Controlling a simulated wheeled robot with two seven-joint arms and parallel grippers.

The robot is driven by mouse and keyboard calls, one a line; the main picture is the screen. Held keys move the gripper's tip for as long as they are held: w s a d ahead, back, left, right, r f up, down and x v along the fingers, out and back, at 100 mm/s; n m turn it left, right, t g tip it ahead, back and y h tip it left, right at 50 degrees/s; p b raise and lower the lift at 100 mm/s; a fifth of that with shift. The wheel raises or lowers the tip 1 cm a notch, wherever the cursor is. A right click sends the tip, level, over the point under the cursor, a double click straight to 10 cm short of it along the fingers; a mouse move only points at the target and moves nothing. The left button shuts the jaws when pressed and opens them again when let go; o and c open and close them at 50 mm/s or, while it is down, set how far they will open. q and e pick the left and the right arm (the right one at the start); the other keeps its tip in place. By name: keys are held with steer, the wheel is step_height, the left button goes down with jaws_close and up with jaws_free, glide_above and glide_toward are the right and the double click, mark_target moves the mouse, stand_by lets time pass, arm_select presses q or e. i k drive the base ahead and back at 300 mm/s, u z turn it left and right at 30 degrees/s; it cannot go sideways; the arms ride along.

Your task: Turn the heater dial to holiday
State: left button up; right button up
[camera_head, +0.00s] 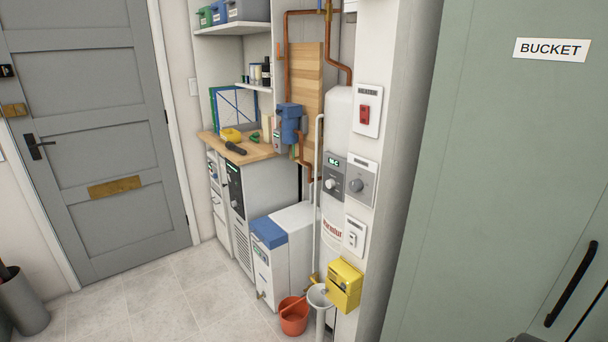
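The white water heater (338,112) stands upright against the wall right of centre, with red lettering low on its front. A grey control panel (333,170) on it has a small lit green display (333,162) and a round dial (330,183). The display text and the dial's marks are too small to read. I cannot tell where either points.
A red switch (364,114) is above the knob plate, and another white plate (355,236) below. A green door (470,180) fills the right.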

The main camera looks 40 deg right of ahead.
mark_target(331, 184)
steer(key=i, duration=0.35)
steer(key=z, duration=1.4)
steer(key=k, duration=0.4)
steer(key=z, duration=0.85)
steer(key=i, duration=0.95)
steer(key=z, duration=0.15)
